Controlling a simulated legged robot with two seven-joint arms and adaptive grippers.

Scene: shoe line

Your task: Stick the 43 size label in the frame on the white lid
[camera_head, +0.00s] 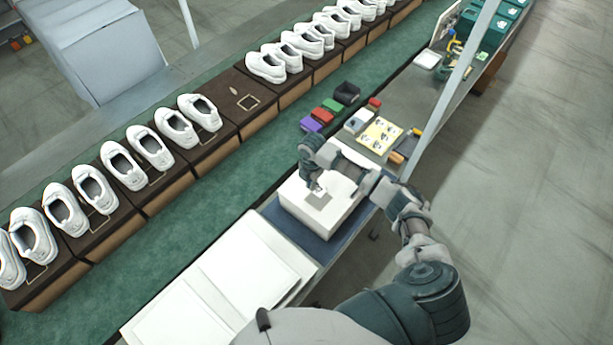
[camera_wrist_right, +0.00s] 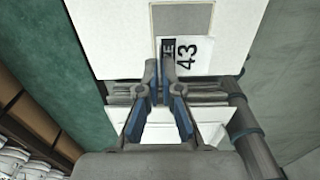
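The white lid (camera_head: 345,212) tops a box on the blue mat, and fills much of the right wrist view (camera_wrist_right: 115,40). A grey rectangular frame (camera_wrist_right: 182,17) is marked on it. The white 43 size label (camera_wrist_right: 188,52), with a black strip, appears at the frame's near end in the right wrist view, covering that part. My right gripper (camera_wrist_right: 160,72) has its fingertips close together at the label's near left corner, pinching it. In the head view my right gripper (camera_head: 317,188) is low over the lid. I cannot tell whether the label touches the lid. My left gripper is not in view.
White panels (camera_head: 235,275) lie nearer. A green conveyor strip (camera_head: 190,210) and rows of white shoes (camera_head: 95,188) run along the left.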

